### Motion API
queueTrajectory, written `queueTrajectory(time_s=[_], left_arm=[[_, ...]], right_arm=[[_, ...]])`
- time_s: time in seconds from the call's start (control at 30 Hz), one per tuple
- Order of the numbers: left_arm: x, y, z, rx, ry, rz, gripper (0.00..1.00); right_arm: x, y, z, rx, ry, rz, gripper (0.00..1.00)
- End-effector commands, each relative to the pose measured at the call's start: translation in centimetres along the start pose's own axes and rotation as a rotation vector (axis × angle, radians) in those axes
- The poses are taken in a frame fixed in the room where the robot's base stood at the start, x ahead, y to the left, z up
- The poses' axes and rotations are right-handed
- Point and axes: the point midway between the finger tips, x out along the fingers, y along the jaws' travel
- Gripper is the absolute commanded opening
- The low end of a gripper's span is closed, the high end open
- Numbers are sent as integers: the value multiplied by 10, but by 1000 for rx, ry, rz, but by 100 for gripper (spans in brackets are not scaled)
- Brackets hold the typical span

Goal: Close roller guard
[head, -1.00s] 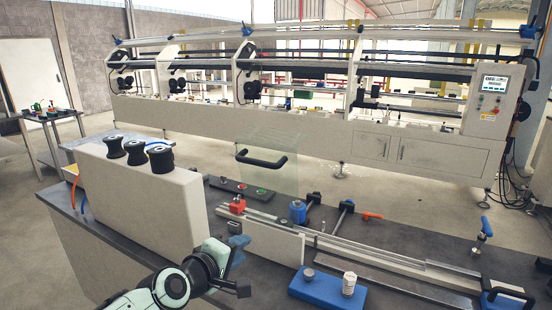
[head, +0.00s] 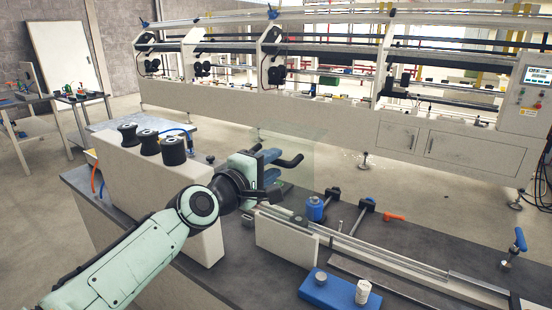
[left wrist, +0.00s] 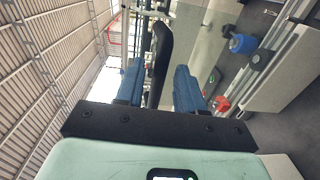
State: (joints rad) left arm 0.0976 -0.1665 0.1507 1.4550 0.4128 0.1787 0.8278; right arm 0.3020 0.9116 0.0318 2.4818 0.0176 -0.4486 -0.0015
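The roller guard (head: 312,150) is a clear, faintly green panel standing raised above the bench rollers, with a black bar handle (head: 291,163) on its front. My left gripper (head: 270,158) is at the handle in the head view and hides part of it. In the left wrist view the two blue fingers of my left gripper (left wrist: 158,86) stand apart, one on each side of the black handle (left wrist: 160,55). Gaps show between fingers and handle, so it is open around the handle. My right gripper is not in view.
A beige housing (head: 140,170) with black knobs stands left of my arm. A metal rail (head: 390,255), blue clamp (head: 315,207), upright white plate (head: 287,243) and blue block (head: 340,291) lie on the dark bench. A long machine stands behind across open floor.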

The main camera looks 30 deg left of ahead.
Motion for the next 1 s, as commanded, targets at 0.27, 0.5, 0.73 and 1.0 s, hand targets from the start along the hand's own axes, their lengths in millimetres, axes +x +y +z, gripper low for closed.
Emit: queueTrajectory(time_s=[0.27,0.5,0.73,1.0], left_arm=[[22,0,0,1,1,0,38],[23,0,0,1,0,0,38],[23,0,0,1,0,0,0],[25,3,-1,0,0,-18,0]], right_arm=[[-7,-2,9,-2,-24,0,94],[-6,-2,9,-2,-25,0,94],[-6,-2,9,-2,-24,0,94],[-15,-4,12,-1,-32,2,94]])
